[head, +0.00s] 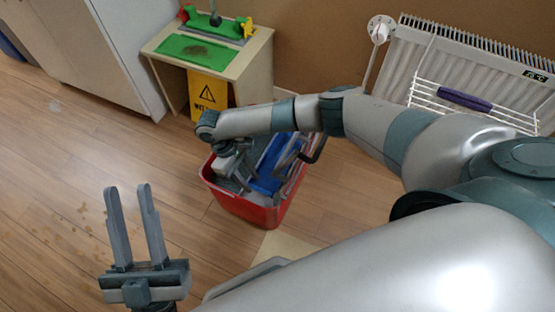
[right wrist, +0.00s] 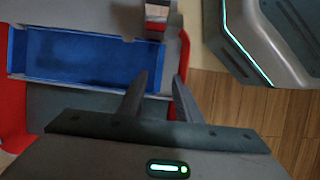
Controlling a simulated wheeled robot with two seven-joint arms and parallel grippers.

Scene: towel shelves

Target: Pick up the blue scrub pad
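A flat blue rectangle, which looks like the blue scrub pad (head: 272,165), lies in a red bin (head: 240,207) in the head view. In the right wrist view the blue pad (right wrist: 85,60) lies left of my fingers, in a grey surround between red walls. My right gripper (head: 240,180) reaches down into the bin beside the blue pad, partly hidden by my arm. In the right wrist view my right gripper (right wrist: 159,77) has its fingers apart, with nothing seen held. My left gripper (head: 128,190) is open and empty above the floor at the left.
A small table (head: 185,47) with a green mat (head: 197,50) and a yellow warning sign (head: 207,92) stands behind the bin. A radiator with a rack holding a purple cloth (head: 465,100) is at right. Wet-looking spots (head: 82,210) mark the floor near my left gripper.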

